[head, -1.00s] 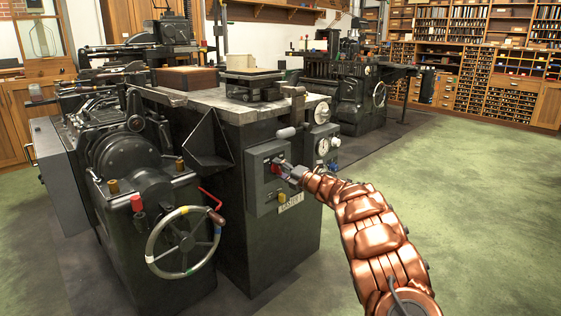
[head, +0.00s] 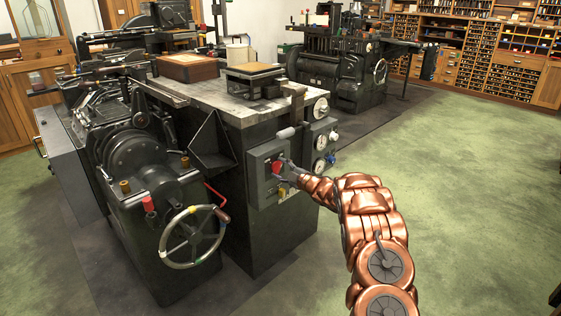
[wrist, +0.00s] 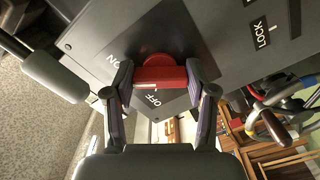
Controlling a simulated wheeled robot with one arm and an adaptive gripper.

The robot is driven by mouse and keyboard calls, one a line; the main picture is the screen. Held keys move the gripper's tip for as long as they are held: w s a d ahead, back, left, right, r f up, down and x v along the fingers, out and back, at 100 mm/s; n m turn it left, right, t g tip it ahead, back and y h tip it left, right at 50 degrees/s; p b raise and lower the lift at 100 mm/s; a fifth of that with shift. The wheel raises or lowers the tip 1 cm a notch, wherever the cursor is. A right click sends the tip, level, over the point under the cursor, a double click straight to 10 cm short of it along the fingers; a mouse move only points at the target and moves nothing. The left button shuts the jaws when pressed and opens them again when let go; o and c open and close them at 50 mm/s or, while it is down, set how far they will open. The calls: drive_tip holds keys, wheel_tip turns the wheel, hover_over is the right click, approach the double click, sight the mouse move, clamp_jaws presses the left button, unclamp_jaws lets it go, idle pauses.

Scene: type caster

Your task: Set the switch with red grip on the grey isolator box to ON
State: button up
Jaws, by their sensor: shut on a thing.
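The grey isolator box (head: 266,172) is on the side of the dark caster cabinet, and its face fills the upper wrist view (wrist: 215,35). Its red grip (wrist: 160,76) lies across the wrist view, with ON printed to its upper left and OFF just below it. A pale mark shows near the grip's left end. I cannot tell exactly which label the switch points at. My gripper (wrist: 161,84) is shut on the red grip, one finger at each end. In the head view my gripper (head: 287,164) reaches the box front from the right, partly hiding the red grip (head: 277,167).
A LOCK label (wrist: 262,32) is on the box face to the right. A grey-handled lever (head: 290,131) sticks out above the box. Gauges (head: 320,143) stand to its right, a handwheel (head: 194,237) to its left. The green floor at right is clear.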

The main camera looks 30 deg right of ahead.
drive_tip(key=shift+m+p, duration=1)
drive_tip(key=shift+m, duration=0.1)
drive_tip(key=o, duration=1.2)
drive_tip(key=shift+c, duration=0.2)
drive_tip(key=shift+s, duration=0.1)
drive_tip(key=v, duration=1.1)
drive_tip(key=shift+s, duration=0.4)
drive_tip(key=shift+d, duration=0.15)
